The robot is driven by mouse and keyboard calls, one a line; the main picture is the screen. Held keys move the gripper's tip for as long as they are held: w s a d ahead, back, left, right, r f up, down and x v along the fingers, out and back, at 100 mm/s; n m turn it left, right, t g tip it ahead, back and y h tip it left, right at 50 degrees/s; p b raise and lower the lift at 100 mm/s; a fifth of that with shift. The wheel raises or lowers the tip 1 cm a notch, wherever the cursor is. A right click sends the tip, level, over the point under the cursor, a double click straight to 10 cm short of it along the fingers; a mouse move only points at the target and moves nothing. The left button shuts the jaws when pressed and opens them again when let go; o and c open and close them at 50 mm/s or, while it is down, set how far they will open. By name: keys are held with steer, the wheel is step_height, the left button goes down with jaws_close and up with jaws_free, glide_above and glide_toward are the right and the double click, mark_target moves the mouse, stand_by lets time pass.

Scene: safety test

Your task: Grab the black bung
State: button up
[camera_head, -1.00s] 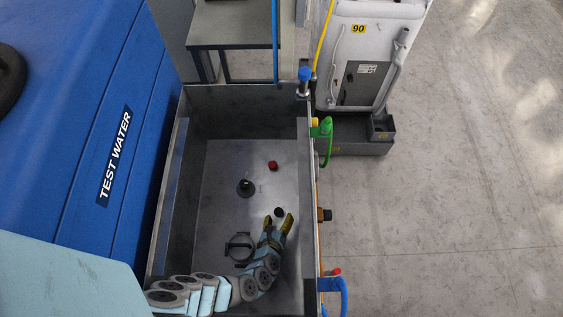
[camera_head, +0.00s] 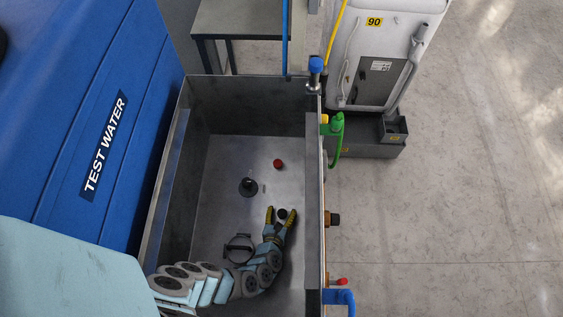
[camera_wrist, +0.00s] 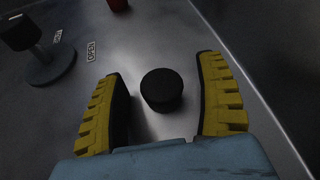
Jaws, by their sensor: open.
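The black bung (camera_head: 282,213) is a small dark cylinder standing on the metal floor of the tank, toward its right wall. It also shows in the wrist view (camera_wrist: 162,89), upright between the yellow fingers. My gripper (camera_head: 281,209) is open, with one yellow finger on each side of the bung.
A red bung (camera_head: 278,163) stands farther back on the tank floor. A black handle on a round base (camera_head: 248,187) stands left of it. A black ring-shaped fitting (camera_head: 239,248) lies left of my gripper. The tank's right wall (camera_head: 316,200) is close by.

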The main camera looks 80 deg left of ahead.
steer(key=shift+d, duration=0.15)
steer(key=shift+c, duration=0.8)
steer(key=c, duration=1)
steer(key=shift+r, duration=0.1)
